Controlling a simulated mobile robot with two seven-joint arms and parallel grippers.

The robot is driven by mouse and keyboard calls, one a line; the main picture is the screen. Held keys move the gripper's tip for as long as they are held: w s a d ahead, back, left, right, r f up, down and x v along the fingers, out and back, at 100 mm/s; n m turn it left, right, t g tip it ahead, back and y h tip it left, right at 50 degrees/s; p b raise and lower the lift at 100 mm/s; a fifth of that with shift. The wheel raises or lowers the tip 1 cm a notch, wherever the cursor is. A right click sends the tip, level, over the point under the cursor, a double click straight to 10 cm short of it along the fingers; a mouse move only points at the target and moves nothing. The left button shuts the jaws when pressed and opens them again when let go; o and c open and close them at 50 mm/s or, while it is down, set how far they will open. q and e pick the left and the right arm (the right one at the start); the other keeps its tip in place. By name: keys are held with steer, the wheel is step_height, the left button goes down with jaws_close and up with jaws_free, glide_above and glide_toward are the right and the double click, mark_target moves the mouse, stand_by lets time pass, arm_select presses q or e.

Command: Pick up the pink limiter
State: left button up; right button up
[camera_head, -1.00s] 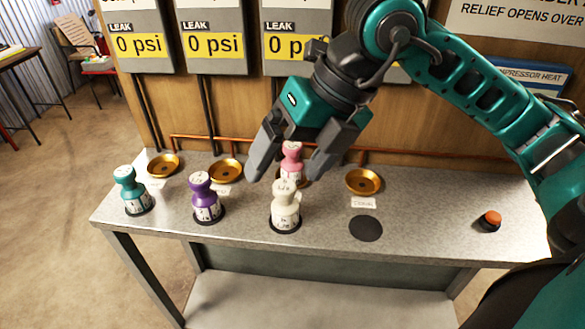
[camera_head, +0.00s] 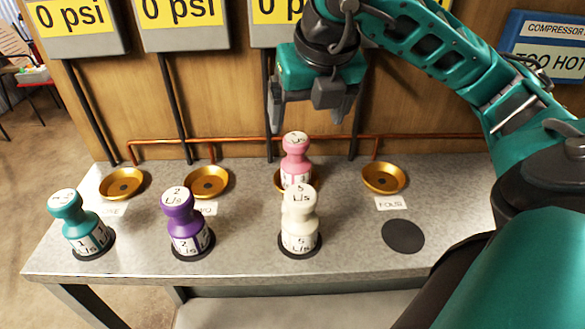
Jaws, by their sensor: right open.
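The pink limiter (camera_head: 296,155) stands upright at a gold dish (camera_head: 279,181) at the back of the bench, with its lower part partly hidden by the white limiter (camera_head: 300,222) in front. My right gripper (camera_head: 308,118) is open and points down just above and behind the pink limiter's top, apart from it as far as I can see. Its fingers are empty. My left gripper is not in view.
A purple limiter (camera_head: 184,220) and a teal limiter (camera_head: 79,224) stand on dark pads along the front. Empty gold dishes (camera_head: 208,180) line the back, below a copper pipe (camera_head: 420,136). A bare dark pad (camera_head: 403,236) lies at right.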

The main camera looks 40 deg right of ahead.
mark_target(296, 156)
steer(key=b+x, duration=0.1)
steer(key=x, duration=0.5)
steer(key=shift+f+b, duration=0.15)
steer(key=shift+b, duration=0.25)
steer(key=shift+b+x, duration=0.6)
steer(key=shift+x, duration=2.5)
steer(key=shift+a, duration=0.2)
steer(key=c, duration=1.4)
